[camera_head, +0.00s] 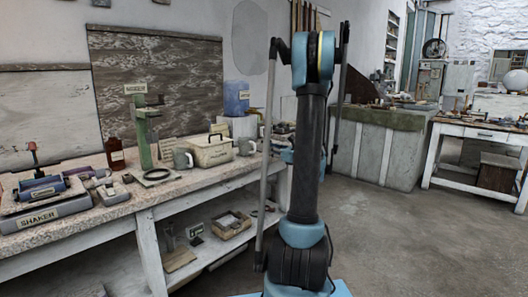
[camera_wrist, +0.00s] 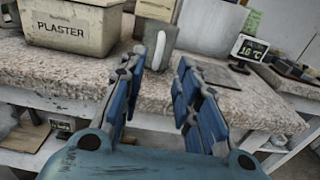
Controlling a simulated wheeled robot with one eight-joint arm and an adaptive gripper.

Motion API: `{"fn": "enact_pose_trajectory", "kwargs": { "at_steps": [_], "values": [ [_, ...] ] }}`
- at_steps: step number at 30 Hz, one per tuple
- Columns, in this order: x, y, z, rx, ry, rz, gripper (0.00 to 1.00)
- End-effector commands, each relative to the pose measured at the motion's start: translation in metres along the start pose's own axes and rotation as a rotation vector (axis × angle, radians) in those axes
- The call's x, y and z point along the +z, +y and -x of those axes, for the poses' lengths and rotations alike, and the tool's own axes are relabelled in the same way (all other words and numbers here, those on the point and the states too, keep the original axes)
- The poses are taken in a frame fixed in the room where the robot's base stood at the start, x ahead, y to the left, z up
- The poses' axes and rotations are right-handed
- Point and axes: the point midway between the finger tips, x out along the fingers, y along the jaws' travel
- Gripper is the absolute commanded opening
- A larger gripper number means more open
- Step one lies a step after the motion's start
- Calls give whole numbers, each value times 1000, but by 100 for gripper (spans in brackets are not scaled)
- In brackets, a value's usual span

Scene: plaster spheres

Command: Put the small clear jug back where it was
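In the wrist view, my gripper (camera_wrist: 160,85) is open, its blue fingers apart with nothing held between them. A grey handled jug or mug (camera_wrist: 159,48) stands on the worktop just beyond the fingertips, beside the PLASTER box. It also shows in the head view (camera_head: 246,147); it looks grey and I cannot tell if it is clear. A similar grey mug (camera_head: 183,159) stands left of the box. A small glass-like vessel (camera_head: 169,238) is on the lower shelf, too small to tell its shape. My gripper is hidden behind my arm in the head view.
The PLASTER box (camera_wrist: 72,27) stands left of the fingers. A white block (camera_wrist: 210,22) and a small temperature display (camera_wrist: 249,48) stand to the right. The speckled worktop (camera_wrist: 225,82) has bare room at its front edge. The lower shelf holds a tray (camera_head: 231,224).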

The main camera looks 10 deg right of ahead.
Motion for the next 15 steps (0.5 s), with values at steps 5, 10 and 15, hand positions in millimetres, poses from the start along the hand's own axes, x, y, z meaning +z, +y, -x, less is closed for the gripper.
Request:
{"fn": "enact_pose_trajectory", "kwargs": {
  "at_steps": [5, 10, 15],
  "values": [
    [0, 1, 11, 0, 2, 4, 30],
    [0, 25, 11, 34, 54, 92, 30],
    [-3, 74, 14, 118, 168, 303, 30]
  ]
}}
